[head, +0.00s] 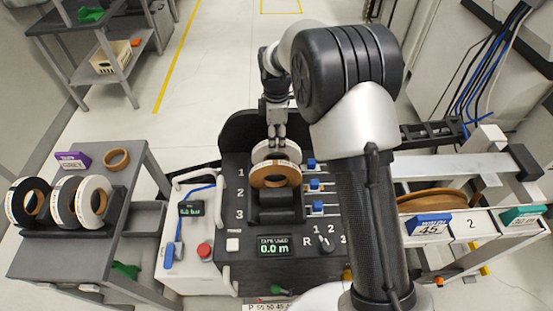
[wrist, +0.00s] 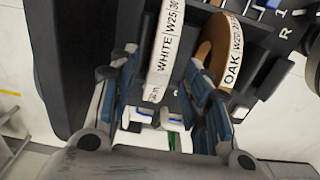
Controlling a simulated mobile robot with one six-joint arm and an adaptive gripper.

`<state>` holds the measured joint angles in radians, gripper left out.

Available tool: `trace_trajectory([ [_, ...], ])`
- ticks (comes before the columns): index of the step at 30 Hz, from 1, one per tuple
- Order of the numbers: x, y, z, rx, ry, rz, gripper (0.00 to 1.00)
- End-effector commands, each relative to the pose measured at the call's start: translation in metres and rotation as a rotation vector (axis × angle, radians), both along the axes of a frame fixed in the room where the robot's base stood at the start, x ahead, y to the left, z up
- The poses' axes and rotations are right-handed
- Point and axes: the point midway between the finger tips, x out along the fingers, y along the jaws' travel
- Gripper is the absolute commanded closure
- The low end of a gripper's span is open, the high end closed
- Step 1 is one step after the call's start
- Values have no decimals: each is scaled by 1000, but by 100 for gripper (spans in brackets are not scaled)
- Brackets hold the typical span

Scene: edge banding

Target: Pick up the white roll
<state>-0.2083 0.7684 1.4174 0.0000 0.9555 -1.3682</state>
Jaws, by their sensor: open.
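The white roll (head: 277,149) stands upright in slot 1 at the back of the dark machine's holder. Its rim label reading WHITE W25 shows in the wrist view (wrist: 166,45). My gripper (head: 277,138) is open and points down at the roll's top edge. In the wrist view the open fingers (wrist: 161,66) lie on either side of the white roll's rim; I cannot tell whether they touch it. The oak roll (head: 275,174) stands just in front in slot 2, and its OAK label (wrist: 233,60) shows right of the right finger.
A grey side table (head: 62,250) at left bears a rack with a black roll (head: 20,203), a grey-rimmed roll (head: 62,202) and another white-rimmed roll (head: 95,200). Blue clamps (head: 313,184) sit right of the slots. My arm hides part of the machine's right side.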

Motion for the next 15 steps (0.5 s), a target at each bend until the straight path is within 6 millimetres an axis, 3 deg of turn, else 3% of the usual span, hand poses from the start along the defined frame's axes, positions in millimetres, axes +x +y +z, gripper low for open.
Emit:
trace_trajectory([
  [1, -1, 0, -13, -1, 3, 0, 56],
  [4, 0, 0, -24, 0, 2, 0, 56],
  [11, 0, 0, -25, 0, 0, 0, 56],
  [15, 0, 0, -25, 0, 0, 0, 64],
])
